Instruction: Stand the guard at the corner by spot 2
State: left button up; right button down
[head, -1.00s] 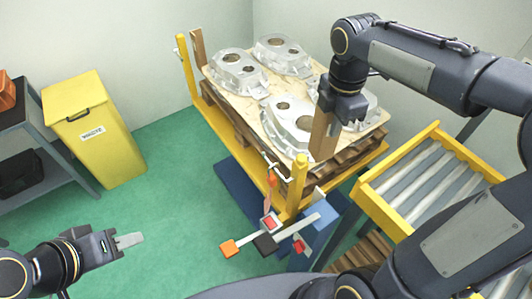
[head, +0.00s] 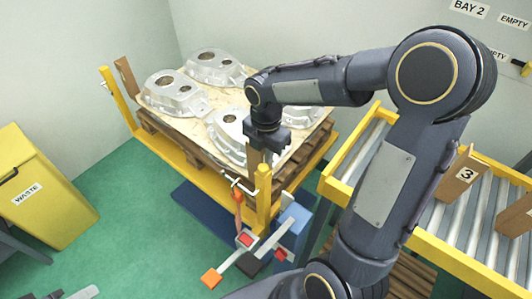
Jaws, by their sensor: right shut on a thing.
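The guard (head: 255,162), a brown board, is upright in my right gripper (head: 263,146), which is shut on its top. It is at the pallet's near corner, just behind a yellow post (head: 263,190). Its lower end is hidden, so I cannot tell whether it touches the pallet. A similar brown board (head: 125,77) stands at the far left corner. Several aluminium castings (head: 172,95) lie on the plywood sheet (head: 203,130) on the pallet (head: 172,147). No spot number is readable on the sheet. My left gripper (head: 78,293) is cut off at the bottom left edge.
A yellow roller conveyor (head: 335,187) is right of the pallet, with a board marked 3 (head: 462,178). Clamps with red and orange parts (head: 240,250) stick out at the near post. A yellow waste bin (head: 40,205) stands left. Green floor lies between.

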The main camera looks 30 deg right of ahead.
jog(key=shift+f, duration=0.15)
jog(key=c, duration=1.6)
grip_release()
